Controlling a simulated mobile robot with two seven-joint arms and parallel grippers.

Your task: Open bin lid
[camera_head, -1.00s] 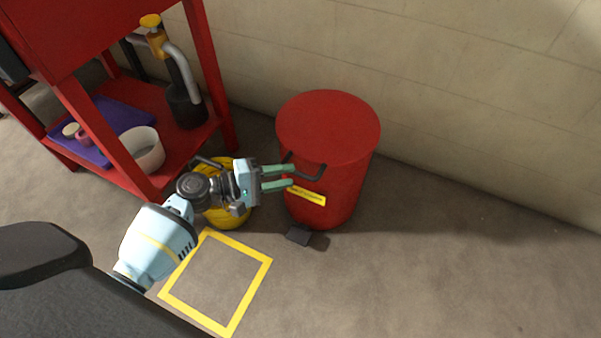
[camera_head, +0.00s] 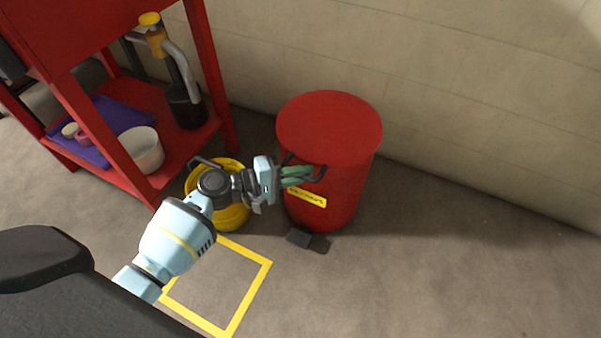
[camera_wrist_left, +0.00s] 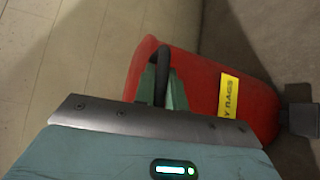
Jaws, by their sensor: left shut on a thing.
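A red bin (camera_head: 335,190) stands on the floor near the wall, with its round red lid (camera_head: 330,125) lying flat on top. A dark handle (camera_head: 316,177) sticks out at the lid's front edge. My left gripper (camera_head: 303,174) reaches in from the left with its green fingers shut on the handle. In the left wrist view the dark handle (camera_wrist_left: 162,72) runs between the green fingers, beside the red bin (camera_wrist_left: 195,80) and its yellow label (camera_wrist_left: 228,96). A dark foot pedal (camera_head: 299,237) sits at the bin's base. My right gripper is not in view.
A yellow bucket (camera_head: 232,215) stands close behind and below my left forearm. A red shelf (camera_head: 105,150) holding a white bowl (camera_head: 141,149) is at the left. A yellow square (camera_head: 238,304) marks the floor. The floor right of the bin is clear.

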